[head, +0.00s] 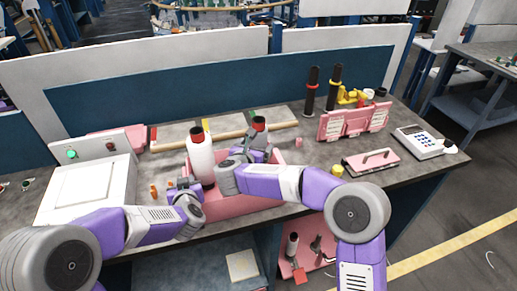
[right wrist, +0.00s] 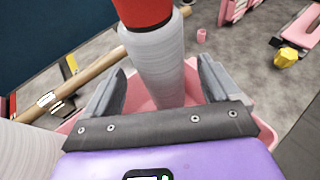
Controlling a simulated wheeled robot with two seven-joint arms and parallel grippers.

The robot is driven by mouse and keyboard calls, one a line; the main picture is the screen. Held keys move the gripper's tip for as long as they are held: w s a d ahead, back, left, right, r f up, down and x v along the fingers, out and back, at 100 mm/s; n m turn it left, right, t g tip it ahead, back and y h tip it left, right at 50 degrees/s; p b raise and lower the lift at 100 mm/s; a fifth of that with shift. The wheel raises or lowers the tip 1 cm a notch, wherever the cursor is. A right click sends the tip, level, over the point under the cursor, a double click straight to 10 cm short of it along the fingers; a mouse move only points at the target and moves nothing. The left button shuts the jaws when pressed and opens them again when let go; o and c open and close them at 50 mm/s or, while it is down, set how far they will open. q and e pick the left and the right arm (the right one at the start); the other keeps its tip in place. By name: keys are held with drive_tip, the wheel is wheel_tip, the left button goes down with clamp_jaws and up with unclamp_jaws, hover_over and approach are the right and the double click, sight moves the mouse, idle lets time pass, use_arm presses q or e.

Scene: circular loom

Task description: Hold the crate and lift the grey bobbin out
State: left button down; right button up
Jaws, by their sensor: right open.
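The pink crate (head: 238,204) stands at the front of the workbench. A white bobbin (head: 200,158) with a red top stands upright in its left part. The grey bobbin (head: 260,124) stands to its right, mostly hidden by my right gripper (head: 256,148) in the head view. In the right wrist view the grey bobbin (right wrist: 158,62), with its red top, rises between my open right fingers, one on each side, with gaps visible. My left gripper (head: 184,190) is at the crate's left wall; its fingers are too small to tell whether they grip the wall.
A wooden rod (head: 228,134) lies behind the crate. A white machine (head: 90,185) stands on the left. Black spindles (head: 312,92), a pink rack (head: 350,122), a pink plate (head: 371,162) and a keypad device (head: 419,142) stand to the right.

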drive_tip(key=shift+x, duration=2)
drive_tip(key=shift+r, duration=0.1)
clamp_jaws()
